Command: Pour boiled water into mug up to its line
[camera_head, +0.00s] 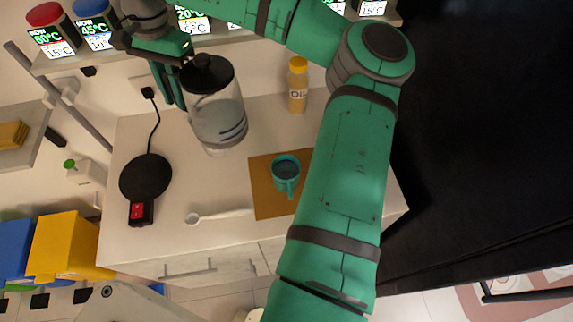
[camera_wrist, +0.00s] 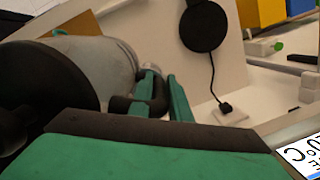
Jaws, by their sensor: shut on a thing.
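A clear glass kettle (camera_head: 217,118) with a black lid and some water in it is upright in the head view, above the counter. My gripper (camera_head: 178,92) is shut on the kettle's black handle; in the wrist view the green fingers (camera_wrist: 163,97) close around the handle beside the glass body (camera_wrist: 105,62). A teal mug (camera_head: 286,173) stands on an orange-brown mat (camera_head: 267,203), right of and in front of the kettle. The mug's inside looks dark, and its line cannot be made out.
The black kettle base (camera_head: 146,175) with a red switch is at the counter's left. A white spoon (camera_head: 215,215) lies near the front edge. A yellow oil bottle (camera_head: 298,86) stands behind the mug. Labelled dispensers (camera_head: 52,30) line the shelf above.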

